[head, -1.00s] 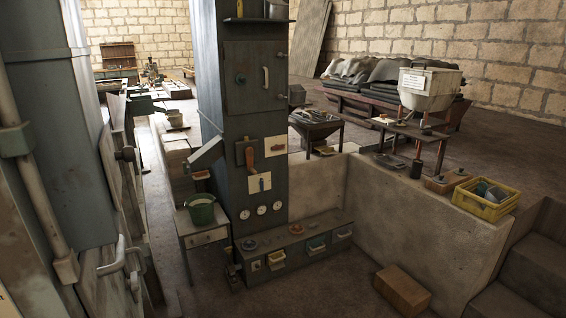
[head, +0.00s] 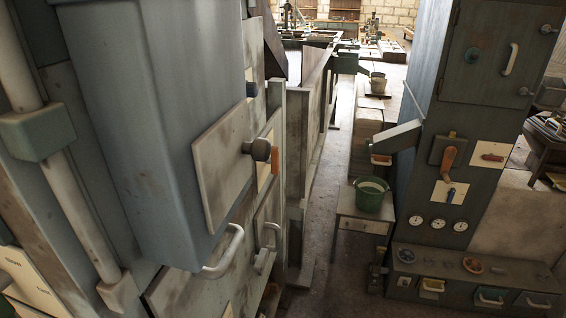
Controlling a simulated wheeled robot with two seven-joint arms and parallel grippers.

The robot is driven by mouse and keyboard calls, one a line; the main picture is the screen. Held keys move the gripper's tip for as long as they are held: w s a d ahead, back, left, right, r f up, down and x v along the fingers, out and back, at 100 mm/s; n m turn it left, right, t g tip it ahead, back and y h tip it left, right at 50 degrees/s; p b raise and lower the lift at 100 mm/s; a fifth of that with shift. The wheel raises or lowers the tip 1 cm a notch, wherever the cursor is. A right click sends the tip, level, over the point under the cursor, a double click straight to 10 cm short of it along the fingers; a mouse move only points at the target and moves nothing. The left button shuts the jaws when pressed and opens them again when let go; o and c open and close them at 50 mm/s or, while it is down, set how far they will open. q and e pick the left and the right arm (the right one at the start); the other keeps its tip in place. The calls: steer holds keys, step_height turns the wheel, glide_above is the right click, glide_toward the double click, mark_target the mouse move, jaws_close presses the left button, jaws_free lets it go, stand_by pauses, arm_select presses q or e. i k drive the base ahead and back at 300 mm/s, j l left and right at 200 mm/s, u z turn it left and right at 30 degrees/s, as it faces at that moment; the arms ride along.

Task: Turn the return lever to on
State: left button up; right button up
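Several levers sit on the front of a tall dark green cabinet (head: 483,110) at the right. A small blue lever (head: 451,191) points up and down on a white plate below. No readable label shows which of them is the return lever. Neither of my grippers is in view.
A large grey machine (head: 150,110) with a dark knob (head: 260,150) and pale handles fills the left. A green bucket (head: 370,194) stands on a small table (head: 352,223) beside the cabinet. Dark floor (head: 328,210) runs between machine and cabinet. A low drawer unit (head: 465,262) fronts the cabinet.

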mark_target(274, 160)
steer(key=l+u, duration=0.1)
steer(key=u, duration=0.35)
steer(key=i+l+u, duration=0.15)
steer(key=l+u, duration=0.3)
steer(key=l, duration=0.35)
steer(key=l+u, duration=0.4)
steer(key=l, duration=0.4)
